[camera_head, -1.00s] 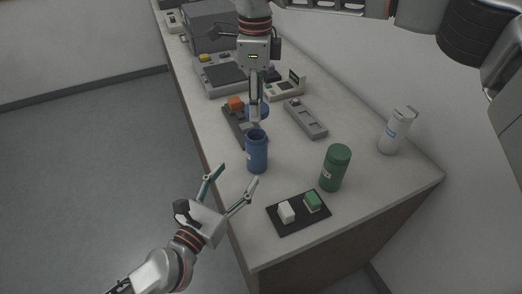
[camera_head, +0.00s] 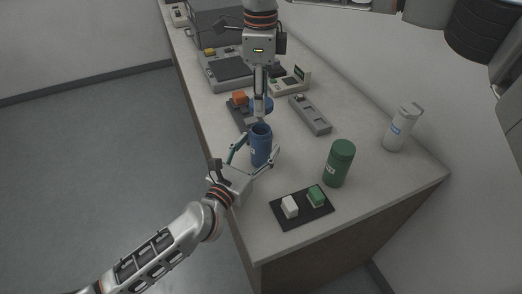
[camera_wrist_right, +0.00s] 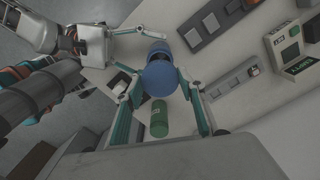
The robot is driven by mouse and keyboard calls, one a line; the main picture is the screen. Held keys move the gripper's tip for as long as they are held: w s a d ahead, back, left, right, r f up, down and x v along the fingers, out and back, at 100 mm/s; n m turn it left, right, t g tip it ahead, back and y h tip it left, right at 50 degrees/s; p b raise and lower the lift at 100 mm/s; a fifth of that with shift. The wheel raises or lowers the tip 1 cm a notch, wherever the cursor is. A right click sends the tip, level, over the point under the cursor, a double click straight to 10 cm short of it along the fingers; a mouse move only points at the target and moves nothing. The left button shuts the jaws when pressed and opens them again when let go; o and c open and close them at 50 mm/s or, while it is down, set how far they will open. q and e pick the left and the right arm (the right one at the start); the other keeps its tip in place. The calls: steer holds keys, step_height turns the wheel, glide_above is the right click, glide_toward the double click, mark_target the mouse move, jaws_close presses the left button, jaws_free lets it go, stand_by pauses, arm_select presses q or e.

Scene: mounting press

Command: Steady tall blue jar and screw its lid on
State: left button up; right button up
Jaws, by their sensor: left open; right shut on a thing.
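The tall blue jar (camera_head: 261,149) stands upright and open-topped near the left edge of the bench. My left gripper (camera_head: 254,151) is open, with one finger on each side of the jar; whether the fingers touch it I cannot tell. My right gripper (camera_head: 260,108) points down just behind and above the jar, shut on the round blue lid (camera_head: 266,103). In the right wrist view the lid (camera_wrist_right: 159,76) sits between the fingertips and covers part of the jar (camera_wrist_right: 160,48). The left gripper (camera_wrist_right: 133,57) reaches toward the jar there.
A green lidded jar (camera_head: 339,163) stands to the right. A dark mat (camera_head: 306,215) with a white and a green block lies in front. Grey trays (camera_head: 310,115) and equipment (camera_head: 228,68) are behind.

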arm_select(q)
steer(key=shift+x, duration=1)
steer(key=c, duration=1.7)
arm_select(e)
steer(key=shift+f, duration=2.5)
steer(key=shift+f, duration=0.15)
steer(key=shift+f, duration=0.75)
arm_select(q)
jaws_close()
arm_select(e)
steer(key=shift+f, duration=0.55)
